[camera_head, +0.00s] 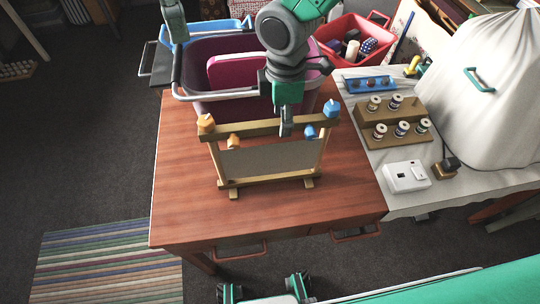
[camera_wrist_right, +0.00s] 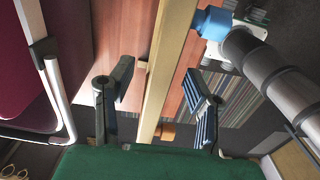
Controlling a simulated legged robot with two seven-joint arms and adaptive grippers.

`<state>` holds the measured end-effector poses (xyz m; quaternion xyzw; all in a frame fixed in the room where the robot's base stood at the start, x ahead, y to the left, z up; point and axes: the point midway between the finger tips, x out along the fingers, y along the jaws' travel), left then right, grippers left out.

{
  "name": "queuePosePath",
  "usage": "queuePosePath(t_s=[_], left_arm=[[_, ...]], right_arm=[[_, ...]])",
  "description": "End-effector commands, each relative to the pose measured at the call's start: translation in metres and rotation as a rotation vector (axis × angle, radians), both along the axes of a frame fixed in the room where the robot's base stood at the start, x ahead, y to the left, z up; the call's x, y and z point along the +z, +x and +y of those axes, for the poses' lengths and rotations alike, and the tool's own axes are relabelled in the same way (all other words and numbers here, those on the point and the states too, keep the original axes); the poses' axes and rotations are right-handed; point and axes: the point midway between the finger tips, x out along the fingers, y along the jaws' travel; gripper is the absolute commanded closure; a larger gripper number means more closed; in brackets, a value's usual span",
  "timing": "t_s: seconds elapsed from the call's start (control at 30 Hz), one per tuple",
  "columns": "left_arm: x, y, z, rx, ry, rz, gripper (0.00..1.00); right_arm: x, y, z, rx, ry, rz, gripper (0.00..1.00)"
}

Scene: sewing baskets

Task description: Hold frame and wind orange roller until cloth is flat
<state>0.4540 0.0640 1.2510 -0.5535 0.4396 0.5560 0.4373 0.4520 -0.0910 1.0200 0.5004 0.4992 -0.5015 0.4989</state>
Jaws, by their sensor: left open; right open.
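The wooden frame (camera_head: 262,127) stands upright on the brown table. A beige cloth (camera_head: 270,161) spans between its posts; I cannot tell how taut it is. Orange knobs (camera_head: 206,123) are at its left end, blue knobs (camera_head: 331,108) at its right. My right gripper (camera_head: 287,120) is open at the top bar, near the blue end. In the right wrist view, the bar (camera_wrist_right: 165,75) runs between the open fingers (camera_wrist_right: 160,92), apart from both. A blue knob (camera_wrist_right: 214,23) is close by.
A purple basket (camera_head: 225,108) with a pale handle stands right behind the frame. A red basket (camera_head: 332,30), a spool rack (camera_head: 370,140) and a white switch box (camera_head: 406,177) are at the right. The table's front is clear.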

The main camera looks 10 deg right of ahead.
Motion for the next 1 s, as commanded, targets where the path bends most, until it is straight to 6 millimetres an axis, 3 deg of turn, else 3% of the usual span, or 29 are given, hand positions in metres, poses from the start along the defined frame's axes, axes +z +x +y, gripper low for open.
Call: queuePosePath(t_s=[0.4,0.67,1.0], left_arm=[[0.000,0.000,0.000,0.000,0.000,0.000,0.59],[0.002,0.001,0.000,0.000,0.000,0.000,0.59],[0.035,0.000,0.000,0.000,0.000,0.000,0.59]], right_arm=[[0.085,0.002,0.000,0.000,0.002,-0.002,0.56],[0.107,0.002,0.000,0.000,0.001,0.002,0.56],[0.138,0.001,0.000,0.000,0.000,0.002,0.56]])
